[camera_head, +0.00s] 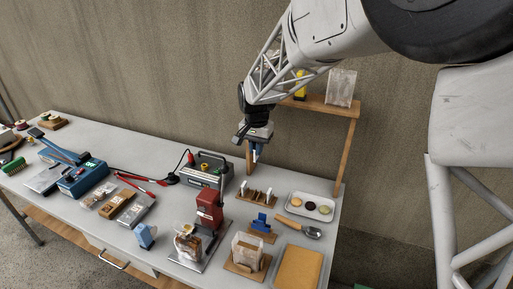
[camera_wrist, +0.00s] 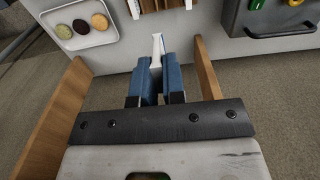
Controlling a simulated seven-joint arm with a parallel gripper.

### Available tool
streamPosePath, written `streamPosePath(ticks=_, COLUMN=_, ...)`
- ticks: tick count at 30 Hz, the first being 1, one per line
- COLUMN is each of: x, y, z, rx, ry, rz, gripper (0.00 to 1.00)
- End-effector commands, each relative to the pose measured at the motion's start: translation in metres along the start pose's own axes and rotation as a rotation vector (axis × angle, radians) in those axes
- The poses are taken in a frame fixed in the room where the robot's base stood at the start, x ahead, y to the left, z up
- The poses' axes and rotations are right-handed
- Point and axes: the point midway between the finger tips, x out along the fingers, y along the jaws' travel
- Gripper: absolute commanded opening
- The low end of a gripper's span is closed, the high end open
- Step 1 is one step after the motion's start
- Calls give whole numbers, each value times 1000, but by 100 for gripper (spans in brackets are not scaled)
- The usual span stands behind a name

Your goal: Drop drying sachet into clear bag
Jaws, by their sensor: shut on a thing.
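My gripper (camera_head: 256,156) hangs high over the back of the table, in front of the wooden shelf. In the wrist view its blue fingers (camera_wrist: 155,78) are shut on a thin white piece, seemingly the drying sachet (camera_wrist: 157,46), which sticks out past the tips. An open-looking clear bag (camera_head: 246,249) stands on a wooden base at the front right, well apart from my gripper. Another clear bag (camera_head: 187,246) with brown contents stands at the red press. A third clear bag (camera_head: 341,87) is on the shelf.
A wooden rack (camera_head: 258,197) with upright white pieces sits below my gripper. A tray of cookies (camera_head: 328,213), a scoop (camera_head: 311,232), a red press (camera_head: 209,208) and a grey toolbox (camera_head: 205,172) crowd around. Shelf posts (camera_head: 346,153) stand close to the gripper.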

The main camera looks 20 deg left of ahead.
Motion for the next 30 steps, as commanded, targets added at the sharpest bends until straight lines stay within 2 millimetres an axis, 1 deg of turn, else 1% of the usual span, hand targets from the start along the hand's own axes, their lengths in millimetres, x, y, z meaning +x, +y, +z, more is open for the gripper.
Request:
streamPosePath(ticks=5, x=0, y=2, z=11, rx=-1, ry=0, rz=0, gripper=0)
streamPosePath(ticks=8, x=-1, y=5, z=23, rx=-2, ry=1, rz=0, gripper=0)
streamPosePath(ticks=11, x=-1, y=9, z=40, rx=-1, ry=1, rz=0, gripper=0)
streamPosePath(ticks=20, x=2, y=29, z=109, rx=-1, ry=0, rz=0, gripper=0)
streamPosePath(ticks=30, x=12, y=61, z=190, rx=-2, ry=0, rz=0, gripper=0)
